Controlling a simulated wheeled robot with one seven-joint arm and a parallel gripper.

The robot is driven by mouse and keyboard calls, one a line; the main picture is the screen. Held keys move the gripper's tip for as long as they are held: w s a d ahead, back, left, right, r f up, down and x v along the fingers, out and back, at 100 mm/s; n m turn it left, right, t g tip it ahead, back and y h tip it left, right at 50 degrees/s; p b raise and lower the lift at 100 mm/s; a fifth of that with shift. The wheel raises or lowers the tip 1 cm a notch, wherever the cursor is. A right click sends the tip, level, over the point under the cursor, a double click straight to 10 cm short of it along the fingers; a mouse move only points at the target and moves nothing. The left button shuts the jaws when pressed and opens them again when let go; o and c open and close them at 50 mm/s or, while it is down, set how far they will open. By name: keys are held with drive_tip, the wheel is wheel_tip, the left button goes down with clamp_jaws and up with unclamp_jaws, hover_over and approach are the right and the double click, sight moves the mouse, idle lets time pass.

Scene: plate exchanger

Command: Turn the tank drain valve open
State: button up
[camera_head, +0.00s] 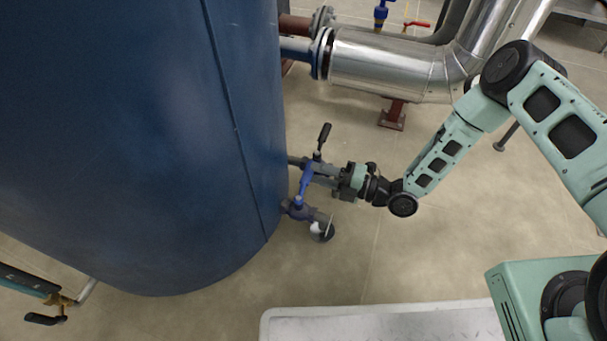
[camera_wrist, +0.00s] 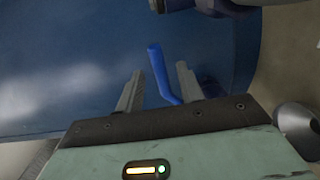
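The tank drain valve (camera_head: 298,209) sits low on the side of the large blue tank (camera_head: 140,130). Its blue lever handle (camera_head: 303,188) rises from the valve body, tilted a little. My gripper (camera_head: 312,174) reaches in from the right, with its fingers at the upper part of the handle. In the wrist view the blue handle (camera_wrist: 160,72) lies between the two open fingers of my gripper (camera_wrist: 158,80), with a visible gap on each side. The handle's lower end is hidden behind the gripper body in the wrist view.
Just above my gripper is a black lever (camera_head: 323,136) on another pipe stub. A silver insulated pipe (camera_head: 385,65) runs behind, above a dark red support foot (camera_head: 393,115). A pale platform edge (camera_head: 380,315) lies in front.

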drive_tip(key=shift+b+x, duration=0.8)
drive_tip(key=shift+x, duration=1.65)
clamp_jaws()
